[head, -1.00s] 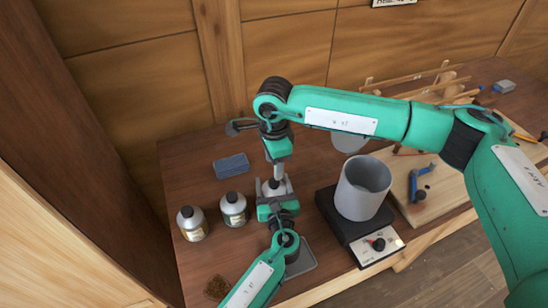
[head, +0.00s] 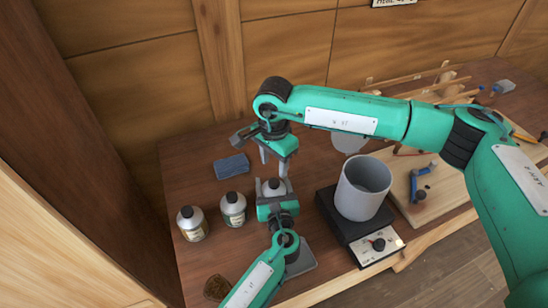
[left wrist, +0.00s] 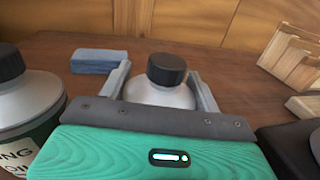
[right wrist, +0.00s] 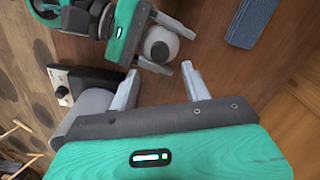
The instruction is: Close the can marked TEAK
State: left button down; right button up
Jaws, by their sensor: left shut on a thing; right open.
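A grey can (left wrist: 158,95) with a black cap (left wrist: 166,69) on its neck stands between the fingers of my left gripper (left wrist: 160,72), which is shut on it. Its label is hidden, so I cannot read TEAK on it. In the head view this can (head: 273,187) is partly covered by my grippers. My right gripper (head: 274,165) is open and empty just above and behind the can; the right wrist view shows its spread fingers (right wrist: 160,75) apart from the can (right wrist: 161,44). Whether the cap is fully tight cannot be told.
Two similar capped cans (head: 192,224) (head: 233,209) stand to the left, one label partly reading "NG OIL" in the left wrist view. A blue block (head: 231,166) lies behind them. A grey pot (head: 363,187) on a black hotplate (head: 350,236) stands close on the right.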

aim_at(274, 182)
notch_tip(274, 182, down, 7)
jog(key=shift+r, duration=0.1)
dwell(0.4)
jog(key=c, duration=1)
jog(key=shift+c, duration=0.2)
jog(key=o, duration=1.2)
jog(key=shift+c, duration=0.2)
notch_tip(274, 182, up, 12)
